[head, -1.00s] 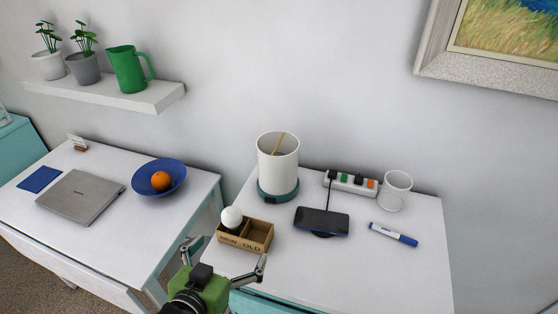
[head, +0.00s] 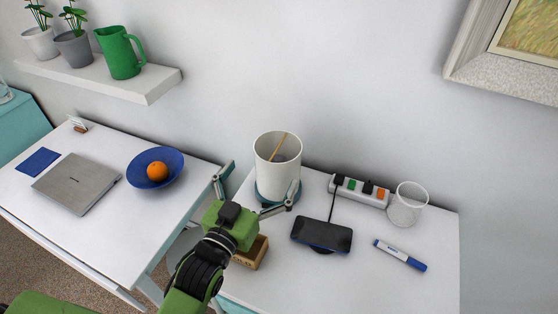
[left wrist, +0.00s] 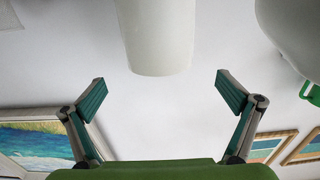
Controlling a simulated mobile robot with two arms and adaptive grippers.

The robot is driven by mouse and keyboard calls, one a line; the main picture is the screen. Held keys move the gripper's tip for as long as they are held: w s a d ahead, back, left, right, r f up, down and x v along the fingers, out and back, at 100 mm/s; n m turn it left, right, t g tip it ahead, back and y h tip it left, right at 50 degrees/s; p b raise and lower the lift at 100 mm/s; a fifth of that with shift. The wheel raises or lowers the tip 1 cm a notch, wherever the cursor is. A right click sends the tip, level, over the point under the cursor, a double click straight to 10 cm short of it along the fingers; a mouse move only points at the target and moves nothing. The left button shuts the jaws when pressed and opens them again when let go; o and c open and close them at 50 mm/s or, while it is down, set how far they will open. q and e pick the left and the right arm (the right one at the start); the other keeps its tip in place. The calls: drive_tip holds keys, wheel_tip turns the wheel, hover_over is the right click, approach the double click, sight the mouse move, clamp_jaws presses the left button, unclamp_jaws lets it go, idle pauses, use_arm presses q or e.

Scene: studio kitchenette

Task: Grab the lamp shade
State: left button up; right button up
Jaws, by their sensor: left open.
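The lamp shade (head: 280,172) is a white open-topped cylinder standing on a round teal base (head: 268,192), with a thin wooden-coloured stick inside. My left gripper (head: 263,176) is open in front of it, one finger to its left and one overlapping its lower right front. In the left wrist view the shade (left wrist: 157,35) hangs in from the top, centred beyond the open fingers of the gripper (left wrist: 160,86), with nothing between the fingertips. My right gripper does not show.
A cardboard box (head: 252,254) is mostly hidden behind my left gripper. A dark phone on a stand (head: 321,235), a power strip (head: 360,189), a clear cup (head: 406,204) and a blue-white marker (head: 400,254) stand or lie to the right. A gap separates the two tables.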

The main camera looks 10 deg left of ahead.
sight(268, 164)
use_arm(q)
drive_tip(key=w, duration=0.3)
drive_tip(key=shift+w+d+r+p, duration=0.1)
drive_tip(key=shift+d+p, duration=0.2)
drive_tip(key=shift+w+d+p, duration=0.15)
drive_tip(key=shift+w+p, duration=0.1)
drive_tip(key=shift+w, duration=0.55)
drive_tip(key=shift+w+d+p, duration=0.15)
drive_tip(key=shift+w+p, duration=0.05)
drive_tip(key=shift+w, duration=0.55)
drive_tip(key=w, duration=0.3)
drive_tip(key=shift+w+d+p, duration=0.15)
drive_tip(key=shift+d+p, duration=0.2)
drive_tip(key=shift+w+f, duration=0.1)
drive_tip(key=shift+f, duration=0.1)
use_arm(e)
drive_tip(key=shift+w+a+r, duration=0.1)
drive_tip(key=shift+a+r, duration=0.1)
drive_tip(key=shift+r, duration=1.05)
use_arm(q)
drive_tip(key=c, duration=1.6)
